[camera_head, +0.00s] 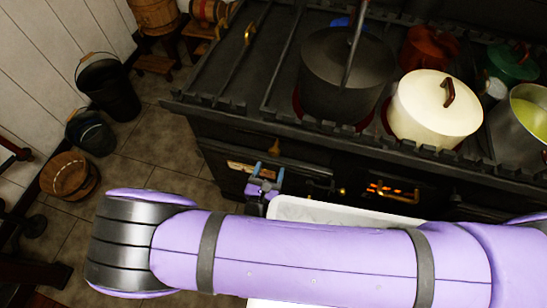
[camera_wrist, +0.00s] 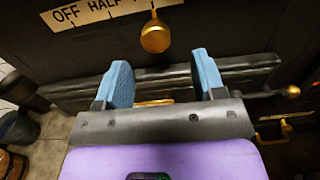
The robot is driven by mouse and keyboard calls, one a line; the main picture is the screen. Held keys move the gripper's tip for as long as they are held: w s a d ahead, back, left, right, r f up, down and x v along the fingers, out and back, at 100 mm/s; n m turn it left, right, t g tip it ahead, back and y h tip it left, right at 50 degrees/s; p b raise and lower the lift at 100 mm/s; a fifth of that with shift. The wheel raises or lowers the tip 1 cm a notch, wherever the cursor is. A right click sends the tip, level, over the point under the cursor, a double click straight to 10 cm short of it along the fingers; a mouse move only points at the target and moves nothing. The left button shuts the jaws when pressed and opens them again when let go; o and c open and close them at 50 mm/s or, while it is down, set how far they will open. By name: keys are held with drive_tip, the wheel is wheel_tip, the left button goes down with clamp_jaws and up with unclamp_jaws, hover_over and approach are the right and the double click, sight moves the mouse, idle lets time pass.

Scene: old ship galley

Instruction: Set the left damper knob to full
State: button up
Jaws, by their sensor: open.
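The left damper knob (camera_wrist: 155,36) is a brass ball on a short stem, on the dark stove front. Its stem crosses a pale label plate (camera_wrist: 95,12) reading OFF and HALF; the lettering farther right is hidden or cut off. My gripper (camera_wrist: 162,78) is open and empty, its two blue fingers just short of the knob, which shows between and beyond them without contact.
A dark rail (camera_wrist: 65,92) crosses the stove front behind my fingers. On the stove (camera_head: 235,118) stand a black pot (camera_head: 340,80), a cream lidded pot (camera_head: 435,110) and other cookware. Buckets (camera_head: 107,90) stand on the tiled floor at left.

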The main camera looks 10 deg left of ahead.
drive_tip(key=shift+s+a, duration=0.15)
drive_tip(key=shift+s, duration=1.75)
